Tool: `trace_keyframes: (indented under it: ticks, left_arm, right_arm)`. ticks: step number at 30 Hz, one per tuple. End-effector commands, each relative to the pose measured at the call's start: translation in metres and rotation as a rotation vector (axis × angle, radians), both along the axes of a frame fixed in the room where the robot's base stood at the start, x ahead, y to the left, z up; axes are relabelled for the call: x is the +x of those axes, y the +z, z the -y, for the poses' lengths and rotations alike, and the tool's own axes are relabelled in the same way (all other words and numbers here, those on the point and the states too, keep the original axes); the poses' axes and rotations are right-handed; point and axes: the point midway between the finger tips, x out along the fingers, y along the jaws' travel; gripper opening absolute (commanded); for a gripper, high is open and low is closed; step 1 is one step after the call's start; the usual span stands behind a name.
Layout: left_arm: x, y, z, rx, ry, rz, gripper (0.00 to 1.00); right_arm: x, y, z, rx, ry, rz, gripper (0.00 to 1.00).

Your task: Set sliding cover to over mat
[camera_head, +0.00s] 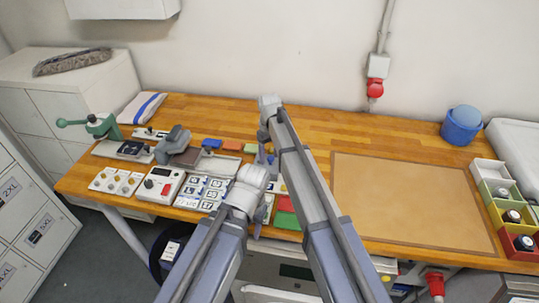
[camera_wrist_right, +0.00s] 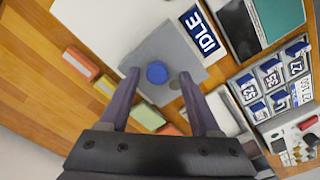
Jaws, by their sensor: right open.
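The sliding cover appears to be the grey plate (camera_wrist_right: 176,50) with a round blue knob (camera_wrist_right: 157,73) in the right wrist view. A blue-and-white "IDLE" label (camera_wrist_right: 203,30) lies beside it. My right gripper (camera_wrist_right: 158,88) is open, its fingers apart on either side of the knob's near side; contact cannot be told. In the head view my right gripper (camera_head: 266,156) reaches down over the bench and the cover is hidden around it. A tan mat (camera_head: 405,200) with a dark border lies to the right. My left gripper (camera_head: 263,213) is mostly hidden by its arm.
Number tags (camera_head: 204,190), a control box (camera_head: 160,185) and a grey clamp device (camera_head: 175,146) crowd the left. Small coloured blocks (camera_head: 232,145) lie behind. Coloured bins (camera_head: 505,205) and a blue pot (camera_head: 461,125) stand right. The tan mat is bare.

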Motion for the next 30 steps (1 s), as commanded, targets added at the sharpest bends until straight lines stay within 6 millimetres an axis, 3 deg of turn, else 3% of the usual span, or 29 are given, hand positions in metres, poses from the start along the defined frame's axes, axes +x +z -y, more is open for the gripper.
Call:
trace_keyframes:
  ticks: [11, 24, 30]
  left_arm:
    - [0.000, 0.012, 0.000, 0.000, 0.000, 0.000, 0.50]
    - [0.000, 0.067, 0.000, -0.001, 0.004, 0.000, 0.50]
    - [0.000, 0.079, 0.000, -0.002, 0.008, 0.000, 0.50]
  right_arm:
    - [0.000, 0.012, 0.001, -0.001, 0.000, 0.000, 0.64]
    - [0.000, 0.067, 0.000, 0.000, 0.000, 0.000, 0.64]
    - [0.000, 0.079, 0.000, 0.000, 0.000, 0.000, 0.64]
